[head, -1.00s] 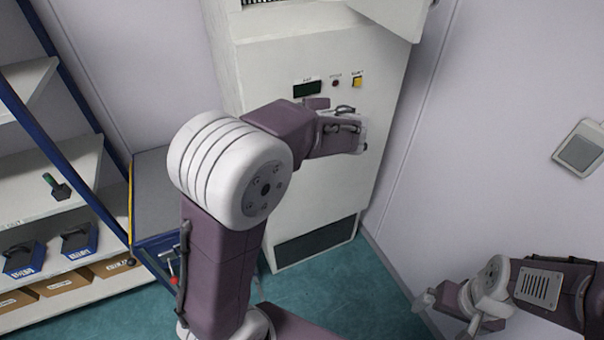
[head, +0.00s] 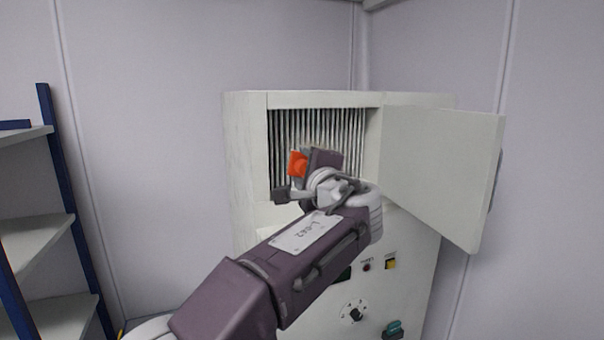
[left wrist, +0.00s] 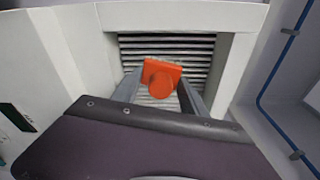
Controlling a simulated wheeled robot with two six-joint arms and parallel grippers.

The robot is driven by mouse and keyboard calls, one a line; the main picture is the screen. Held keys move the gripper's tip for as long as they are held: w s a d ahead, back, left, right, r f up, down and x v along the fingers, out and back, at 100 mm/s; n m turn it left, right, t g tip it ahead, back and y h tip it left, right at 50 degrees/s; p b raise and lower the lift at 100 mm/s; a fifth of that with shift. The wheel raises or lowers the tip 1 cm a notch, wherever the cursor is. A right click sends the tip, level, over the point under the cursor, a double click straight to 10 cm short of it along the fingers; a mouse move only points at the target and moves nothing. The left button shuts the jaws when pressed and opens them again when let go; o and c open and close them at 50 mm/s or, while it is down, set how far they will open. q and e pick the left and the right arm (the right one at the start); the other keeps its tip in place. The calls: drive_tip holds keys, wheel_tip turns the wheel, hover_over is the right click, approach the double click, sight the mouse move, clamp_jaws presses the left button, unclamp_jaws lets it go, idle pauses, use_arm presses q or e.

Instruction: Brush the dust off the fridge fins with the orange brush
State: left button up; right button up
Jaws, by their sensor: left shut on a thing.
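The fridge fins (head: 330,128) are thin pale upright strips in a recess at the top of the white cabinet. They also show in the left wrist view (left wrist: 190,48), where they run across the picture. My left gripper (head: 303,168) is raised in front of the recess. It is shut on the orange brush (head: 298,163). In the left wrist view the brush (left wrist: 160,80) sits between the two grey fingers, with the fins behind it. Its bristles are hidden, and I cannot tell whether it touches the fins. My right gripper is out of view.
The cabinet door (head: 440,170) stands open to the right of the recess. A blue-framed shelf rack (head: 62,165) stands at the left. Bare wall lies between rack and cabinet.

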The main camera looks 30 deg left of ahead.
use_arm(q)
drive_tip(key=shift+s+d+r, duration=0.3)
drive_tip(key=shift+s+r, duration=0.15)
drive_tip(key=shift+r, duration=0.05)
drive_tip(key=shift+w+a+r+p, duration=0.1)
drive_tip(key=shift+w+a+p, duration=0.05)
drive_tip(key=shift+a+p, duration=0.2)
drive_tip(key=x, duration=0.2)
drive_tip(key=f+x, duration=0.1)
drive_tip(key=x, duration=0.1)
drive_tip(key=p+x, duration=0.1)
drive_tip(key=x, duration=0.1)
drive_tip(key=shift+a+f, duration=0.2)
drive_tip(key=shift+f, duration=0.05)
drive_tip(key=shift+w+a, duration=0.2)
drive_tip(key=shift+s+d+r, duration=0.4)
drive_tip(key=shift+s+d, duration=0.3)
drive_tip(key=shift+w+a+f, duration=0.15)
drive_tip(key=shift+w+a, duration=0.2)
drive_tip(key=shift+a, duration=0.05)
drive_tip(key=shift+w+a, duration=0.4)
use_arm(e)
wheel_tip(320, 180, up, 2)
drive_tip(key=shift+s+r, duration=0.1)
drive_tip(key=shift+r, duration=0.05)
